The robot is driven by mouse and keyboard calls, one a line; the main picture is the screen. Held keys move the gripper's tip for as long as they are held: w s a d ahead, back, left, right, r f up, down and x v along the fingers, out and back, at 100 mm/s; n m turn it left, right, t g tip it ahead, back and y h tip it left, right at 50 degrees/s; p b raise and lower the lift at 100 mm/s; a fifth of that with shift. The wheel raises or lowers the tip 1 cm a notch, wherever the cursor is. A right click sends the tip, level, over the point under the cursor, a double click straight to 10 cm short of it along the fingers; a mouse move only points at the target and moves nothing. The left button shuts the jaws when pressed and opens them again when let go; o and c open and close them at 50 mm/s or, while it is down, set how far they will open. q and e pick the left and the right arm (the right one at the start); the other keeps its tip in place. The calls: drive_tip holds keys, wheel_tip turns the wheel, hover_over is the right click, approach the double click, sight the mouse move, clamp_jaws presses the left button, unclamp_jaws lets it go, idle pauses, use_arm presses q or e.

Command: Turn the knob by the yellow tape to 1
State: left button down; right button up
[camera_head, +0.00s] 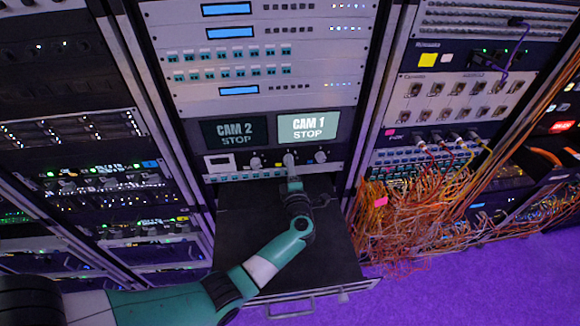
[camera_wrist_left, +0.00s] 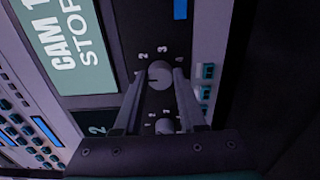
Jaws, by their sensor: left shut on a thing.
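A row of small knobs sits on the panel below the two screens: a left knob (camera_head: 255,163), a middle knob (camera_head: 289,159) and a right knob (camera_head: 320,156). My left gripper (camera_head: 290,178) reaches up to the middle knob. In the left wrist view its fingers (camera_wrist_left: 159,84) are shut on that round grey knob (camera_wrist_left: 160,73). Numbers, including 2 and 3, are printed around it. A short dark mark shows on its face, but I cannot tell which number it meets. My right gripper is not in view.
The CAM 1 screen (camera_head: 308,126) is bright; the CAM 2 screen (camera_head: 235,132) is dark. A drawer (camera_head: 285,282) stands out below the panel, under my arm. Orange cables (camera_head: 405,225) hang at the right. A yellow patch (camera_head: 447,57) is on the right rack.

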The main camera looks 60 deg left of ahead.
use_arm(q)
drive_tip(key=shift+c, duration=2.4)
unclamp_jaws()
drive_tip(key=p+v, duration=0.1)
drive_tip(key=v, duration=1)
drive_tip(key=shift+d+p, duration=0.3)
drive_tip(key=shift+p, duration=0.05)
